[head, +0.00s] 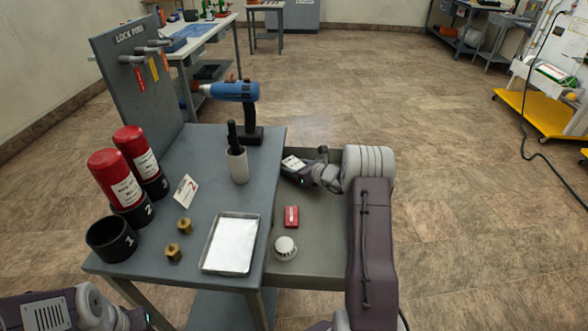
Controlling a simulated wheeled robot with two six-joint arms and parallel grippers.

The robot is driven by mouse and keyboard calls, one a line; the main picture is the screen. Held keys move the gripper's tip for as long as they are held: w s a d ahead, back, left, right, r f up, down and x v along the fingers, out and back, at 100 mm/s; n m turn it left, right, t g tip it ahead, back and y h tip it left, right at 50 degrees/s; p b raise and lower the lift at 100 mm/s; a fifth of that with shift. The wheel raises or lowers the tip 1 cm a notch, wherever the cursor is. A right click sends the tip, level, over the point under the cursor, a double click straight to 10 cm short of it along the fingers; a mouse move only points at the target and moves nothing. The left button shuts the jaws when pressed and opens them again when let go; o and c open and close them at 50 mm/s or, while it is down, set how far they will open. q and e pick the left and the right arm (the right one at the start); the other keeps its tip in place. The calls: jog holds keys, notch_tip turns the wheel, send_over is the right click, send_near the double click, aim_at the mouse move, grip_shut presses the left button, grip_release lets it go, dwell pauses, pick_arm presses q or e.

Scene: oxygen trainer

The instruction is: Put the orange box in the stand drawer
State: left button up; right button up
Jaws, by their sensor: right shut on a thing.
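The stand drawer (322,237) is pulled out on the right side of the grey stand (206,166). My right gripper (297,168) is over the back part of the drawer, close to the stand's right edge. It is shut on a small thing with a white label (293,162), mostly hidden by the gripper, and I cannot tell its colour. I cannot clearly pick out an orange box. A small red box (291,216) and a round white piece (285,247) lie in the front of the drawer. My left gripper (132,319) shows only partly at the bottom left, its fingers unclear.
The stand top holds red cylinders (115,178) in black numbered cups, two brass fittings (184,226), a metal tray (231,243), a white cup (237,165) with a black handle in it, and a blue drill (235,92).

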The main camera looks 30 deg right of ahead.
jog(key=shift+r, duration=0.1)
jog(key=shift+f, duration=0.25)
jog(key=o, duration=1.4)
jog(key=shift+r, duration=0.1)
jog(key=shift+o, duration=0.2)
jog(key=shift+r, duration=0.25)
jog(key=p+v, duration=0.1)
jog(key=v, duration=0.6)
jog(key=shift+s+d+f, duration=0.1)
jog(key=shift+s+d, duration=0.05)
jog(key=shift+s, duration=0.15)
